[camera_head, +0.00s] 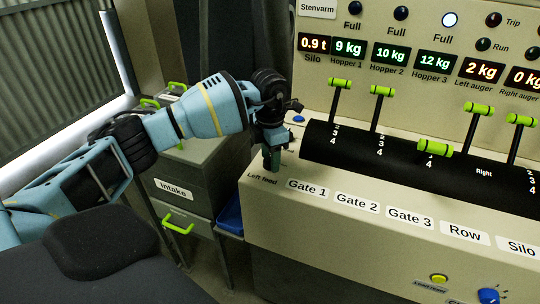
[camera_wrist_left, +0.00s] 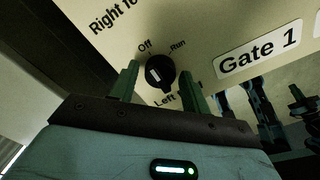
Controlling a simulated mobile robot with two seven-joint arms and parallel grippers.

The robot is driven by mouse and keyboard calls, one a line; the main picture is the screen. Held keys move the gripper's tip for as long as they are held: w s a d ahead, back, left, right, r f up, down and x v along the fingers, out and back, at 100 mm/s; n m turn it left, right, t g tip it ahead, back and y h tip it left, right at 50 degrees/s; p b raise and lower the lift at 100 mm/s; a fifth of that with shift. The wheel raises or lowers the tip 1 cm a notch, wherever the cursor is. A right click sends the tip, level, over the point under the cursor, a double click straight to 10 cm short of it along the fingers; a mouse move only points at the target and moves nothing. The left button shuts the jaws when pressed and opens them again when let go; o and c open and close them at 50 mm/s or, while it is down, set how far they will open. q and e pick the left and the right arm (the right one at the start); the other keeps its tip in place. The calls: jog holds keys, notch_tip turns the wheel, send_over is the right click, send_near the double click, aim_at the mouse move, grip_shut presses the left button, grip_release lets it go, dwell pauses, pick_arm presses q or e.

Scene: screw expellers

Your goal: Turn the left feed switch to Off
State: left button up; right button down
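The left feed switch is a round black knob (camera_wrist_left: 161,72) in the left wrist view, with a short pale mark on its face. The labels Off and Run stand beyond it, and I cannot tell for sure which one the mark points at. My left gripper (camera_wrist_left: 160,75) is open, one finger on each side of the knob, with a gap on the left and less room on the right. In the head view my left gripper (camera_head: 271,158) points down at the panel by the Left feed label and hides the knob. My right gripper is not in view.
Gate levers with green handles (camera_head: 383,90) stand to the right on a black curved cover. The Gate 1 label (camera_head: 312,187) is on the panel front. A blue button (camera_head: 298,119) is behind the gripper. A grey Intake cabinet (camera_head: 180,188) stands to the left.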

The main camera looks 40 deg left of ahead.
pick_arm(q)
jog(key=shift+o, duration=0.8)
jog(key=shift+r, duration=3.9)
